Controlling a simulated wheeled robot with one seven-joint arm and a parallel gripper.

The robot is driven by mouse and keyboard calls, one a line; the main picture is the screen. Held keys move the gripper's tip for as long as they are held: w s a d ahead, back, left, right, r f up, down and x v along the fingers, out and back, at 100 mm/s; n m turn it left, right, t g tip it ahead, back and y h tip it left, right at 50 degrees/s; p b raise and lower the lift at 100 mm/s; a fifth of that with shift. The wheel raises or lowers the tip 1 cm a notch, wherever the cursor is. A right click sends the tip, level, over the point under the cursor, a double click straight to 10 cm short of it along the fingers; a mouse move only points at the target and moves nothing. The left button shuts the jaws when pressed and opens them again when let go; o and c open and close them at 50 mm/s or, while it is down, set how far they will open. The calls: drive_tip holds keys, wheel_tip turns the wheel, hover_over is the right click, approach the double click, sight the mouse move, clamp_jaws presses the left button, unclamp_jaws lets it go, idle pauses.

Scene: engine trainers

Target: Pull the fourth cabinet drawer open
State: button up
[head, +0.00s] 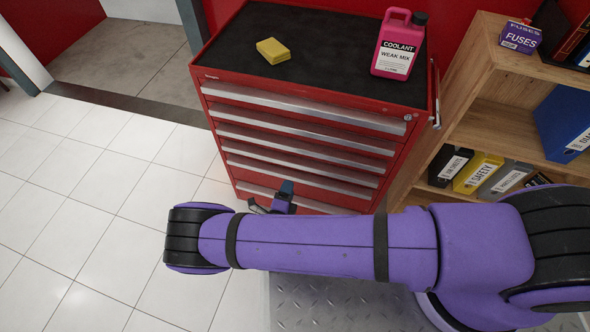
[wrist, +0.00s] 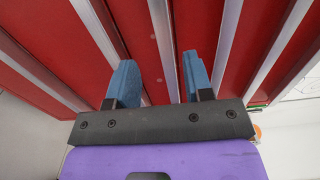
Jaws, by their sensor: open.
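The red tool cabinet (head: 222,160) has several drawers stacked on its front, each with a long silver handle strip. The fourth drawer's handle (head: 300,168), counting from the top, runs across the lower half of the front, and the drawer looks shut. My gripper (head: 284,187) is low in front of the cabinet, partly hidden behind my purple arm. In the wrist view my gripper (wrist: 158,80) is open, its two blue fingers apart and pointing at the drawer fronts. A silver handle strip (wrist: 161,35) shows between the fingers; I cannot tell which drawer it belongs to or whether they touch it.
On the cabinet's black top are a yellow sponge-like block (head: 273,50) and a pink coolant jug (head: 397,48). A wooden shelf (head: 480,95) with binders and a fuses box (head: 520,37) stands close on the right. Tiled floor (head: 90,190) is clear on the left.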

sight(296, 167)
drive_tip(key=x, duration=0.8)
drive_tip(key=shift+w, duration=0.25)
drive_tip(key=shift+d, duration=0.1)
clamp_jaws()
drive_tip(key=shift+s+f, duration=0.1)
drive_tip(key=shift+s, duration=0.05)
